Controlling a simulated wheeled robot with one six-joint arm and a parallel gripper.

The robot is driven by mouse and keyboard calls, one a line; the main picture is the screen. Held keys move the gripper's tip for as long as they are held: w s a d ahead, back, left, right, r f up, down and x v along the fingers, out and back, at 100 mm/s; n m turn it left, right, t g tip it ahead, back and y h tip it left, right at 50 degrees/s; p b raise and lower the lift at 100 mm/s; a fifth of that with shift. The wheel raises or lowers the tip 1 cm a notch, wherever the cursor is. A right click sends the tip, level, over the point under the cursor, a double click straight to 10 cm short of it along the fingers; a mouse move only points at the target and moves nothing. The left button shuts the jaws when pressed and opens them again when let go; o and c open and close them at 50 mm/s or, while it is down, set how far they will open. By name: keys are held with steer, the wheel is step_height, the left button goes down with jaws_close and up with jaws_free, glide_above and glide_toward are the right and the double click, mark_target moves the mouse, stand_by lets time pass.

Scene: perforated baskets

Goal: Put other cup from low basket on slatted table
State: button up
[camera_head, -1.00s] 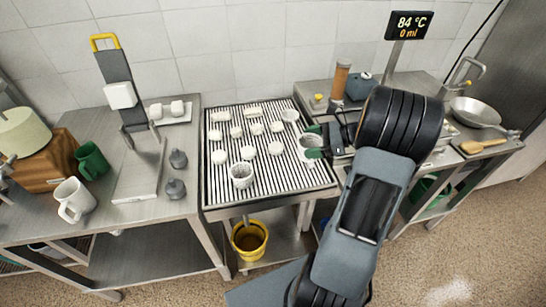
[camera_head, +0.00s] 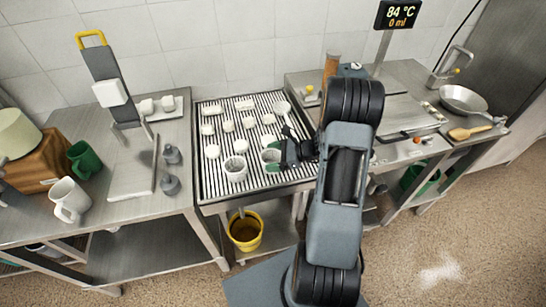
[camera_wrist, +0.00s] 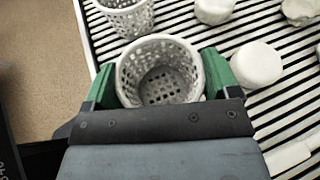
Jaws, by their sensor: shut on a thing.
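My gripper (camera_head: 274,163) is at the right front part of the slatted table (camera_head: 215,187). In the wrist view its green fingers (camera_wrist: 160,80) are shut on a pale grey perforated cup (camera_wrist: 150,50), one finger on each side. The cup is upright, its mouth facing up, and looks empty. The held cup also shows in the head view (camera_head: 270,155), partly hidden by the gripper. I cannot tell whether it touches the slats. A second perforated cup (camera_head: 235,169) stands on the slats to its left and shows at the top of the wrist view (camera_wrist: 127,17). No low basket is clearly identifiable.
Several white rounded lumps (camera_head: 212,151) lie on the slats, one (camera_wrist: 257,64) close right of the gripper in the wrist view. A yellow bucket (camera_head: 246,232) is under the table. Left stands a counter with a white mug (camera_head: 69,200) and a green mug (camera_head: 83,158).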

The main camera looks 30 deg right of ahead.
steer(key=shift+f, duration=0.2)
steer(key=shift+f, duration=0.1)
steer(key=o, duration=0.8)
